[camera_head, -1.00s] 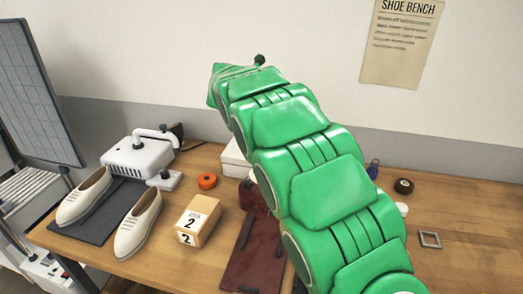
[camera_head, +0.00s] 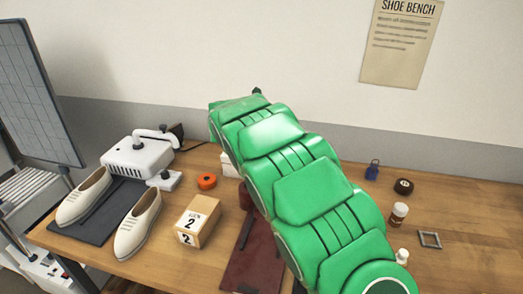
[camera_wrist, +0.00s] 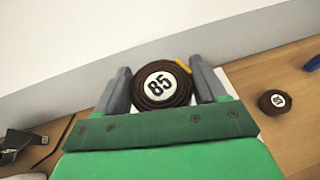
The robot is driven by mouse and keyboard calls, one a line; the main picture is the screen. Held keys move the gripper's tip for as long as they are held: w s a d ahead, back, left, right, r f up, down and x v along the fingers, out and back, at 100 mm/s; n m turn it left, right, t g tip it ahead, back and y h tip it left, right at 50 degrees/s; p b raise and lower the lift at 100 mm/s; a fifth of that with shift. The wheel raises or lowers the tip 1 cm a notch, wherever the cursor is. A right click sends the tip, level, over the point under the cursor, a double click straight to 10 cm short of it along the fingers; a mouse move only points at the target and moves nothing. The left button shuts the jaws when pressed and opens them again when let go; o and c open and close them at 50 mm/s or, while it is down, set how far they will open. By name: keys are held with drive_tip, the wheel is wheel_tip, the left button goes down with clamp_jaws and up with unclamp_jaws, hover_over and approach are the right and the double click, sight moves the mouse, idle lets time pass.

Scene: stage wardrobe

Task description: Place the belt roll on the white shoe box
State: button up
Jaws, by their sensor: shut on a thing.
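My gripper (camera_wrist: 158,70) is shut on a dark brown belt roll (camera_wrist: 139,101) with a white round label reading 85; its two grey fingers are on either side of it. In the wrist view a white surface, apparently the white shoe box (camera_wrist: 229,82), shows behind and below the roll; I cannot tell whether they touch. In the head view only a small part of the white box (camera_head: 228,168) shows, beside my green arm. The arm hides the gripper and the held roll there.
A second brown roll (camera_head: 403,187) lies at the right, with a blue padlock (camera_head: 372,170), a brown bottle (camera_head: 398,214) and a metal buckle (camera_head: 430,240).

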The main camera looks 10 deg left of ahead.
wheel_tip(320, 180, down, 11)
drive_tip(key=shift+r, duration=0.15)
idle(0.4)
drive_tip(key=o, duration=1.1)
drive_tip(key=shift+s+r, duration=0.2)
drive_tip(key=shift+s, duration=0.05)
drive_tip(key=v, duration=1.1)
drive_tip(key=shift+s+a, duration=0.1)
drive_tip(key=shift+s, duration=0.05)
